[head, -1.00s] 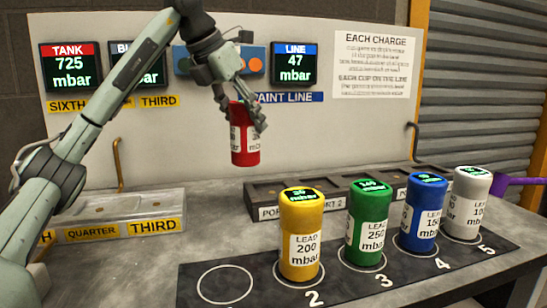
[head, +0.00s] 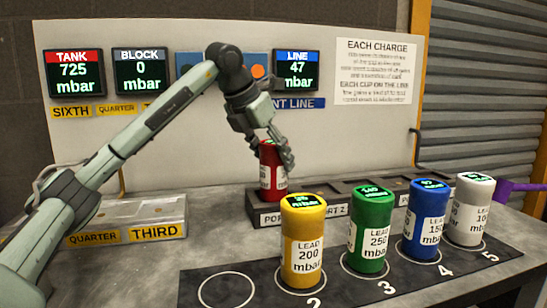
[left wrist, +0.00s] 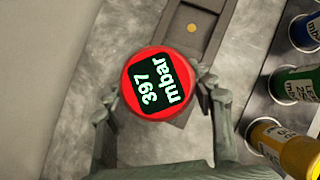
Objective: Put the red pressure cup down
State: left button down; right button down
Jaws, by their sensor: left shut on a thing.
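The red pressure cup (head: 272,178) is upright between the fingers of my left gripper (head: 273,150), which is shut on it. The left gripper (left wrist: 155,92) also shows there with a finger on each side of the cup. My right gripper is in neither view.
Yellow (head: 302,240), green (head: 370,230), blue (head: 425,220) and white (head: 469,210) cups stand on the dark mat (head: 200,285) in front; its leftmost ring is empty. A labelled tray (head: 150,215) is at left. The panel display LINE (head: 297,70) reads 47 mbar.

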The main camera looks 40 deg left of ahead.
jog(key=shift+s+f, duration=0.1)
pick_arm(q)
jog(key=c, duration=1)
grip_release()
jog(key=shift+f, duration=0.15)
jog(key=shift+c, duration=0.2)
jog(key=o, duration=0.4)
jog(key=shift+o, duration=0.2)
jog(key=shift+r, duration=0.2)
jog(key=shift+s+r, duration=0.2)
jog(key=shift+r, duration=0.1)
jog(key=v, duration=1.1)
jog(key=shift+p, duration=0.45)
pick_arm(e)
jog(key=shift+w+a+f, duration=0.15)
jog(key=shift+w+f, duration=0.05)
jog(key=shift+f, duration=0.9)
pick_arm(q)
jog(key=shift+r, duration=0.1)
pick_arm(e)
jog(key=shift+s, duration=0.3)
